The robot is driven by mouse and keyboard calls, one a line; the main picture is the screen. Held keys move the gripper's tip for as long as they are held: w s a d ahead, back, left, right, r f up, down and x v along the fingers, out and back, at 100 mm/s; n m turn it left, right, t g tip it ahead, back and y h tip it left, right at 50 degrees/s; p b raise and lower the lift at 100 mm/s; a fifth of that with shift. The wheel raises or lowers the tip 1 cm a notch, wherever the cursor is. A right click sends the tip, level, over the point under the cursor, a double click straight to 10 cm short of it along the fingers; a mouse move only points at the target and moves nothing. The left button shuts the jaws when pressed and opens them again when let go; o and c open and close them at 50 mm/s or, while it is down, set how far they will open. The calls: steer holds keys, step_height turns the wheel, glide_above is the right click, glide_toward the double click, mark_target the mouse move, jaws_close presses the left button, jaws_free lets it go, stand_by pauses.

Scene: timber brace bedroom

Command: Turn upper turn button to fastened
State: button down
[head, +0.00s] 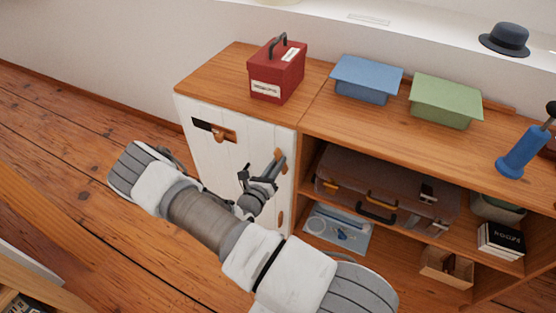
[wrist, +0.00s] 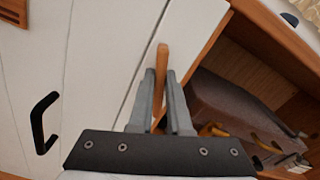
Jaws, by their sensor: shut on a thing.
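The upper turn button (head: 281,160) is a small wooden bar near the upper right edge of the white cabinet door (head: 215,165). In the wrist view the button (wrist: 162,58) stands nearly upright, close to the seam beside the door. Whether it overlaps the door is hard to tell. My gripper (head: 272,172) is shut on it; in the wrist view my gripper's two grey fingers (wrist: 161,78) lie on either side of its lower part and hide that part. A lower wooden turn button (head: 281,219) shows further down the same edge.
A black door handle (wrist: 42,120) stands out left of my gripper. Open shelves to the right hold a brown suitcase (head: 360,185). A red box (head: 277,72), a blue box (head: 366,78) and a green box (head: 444,100) stand on the cabinet top (head: 225,70).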

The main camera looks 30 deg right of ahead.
steer(key=shift+w+a+f+n+p, duration=0.15)
steer(key=shift+n+p, duration=0.35)
steer(key=shift+n, duration=1.7)
steer(key=shift+f+n+p, duration=0.15)
steer(key=shift+n+p, duration=0.4)
steer(key=shift+n, duration=1.65)
steer(key=shift+w+a+f+n+p, duration=0.15)
steer(key=shift+n+p, duration=0.35)
steer(key=shift+n, duration=1.7)
steer(key=shift+s+d+n, duration=0.1)
steer(key=shift+n, duration=0.2)
steer(key=c, duration=0.9)
jaws_free()
steer(key=shift+o, duration=0.2)
steer(key=p+v, duration=0.2)
steer(key=v, duration=1.5)
steer(key=shift+s, duration=0.1)
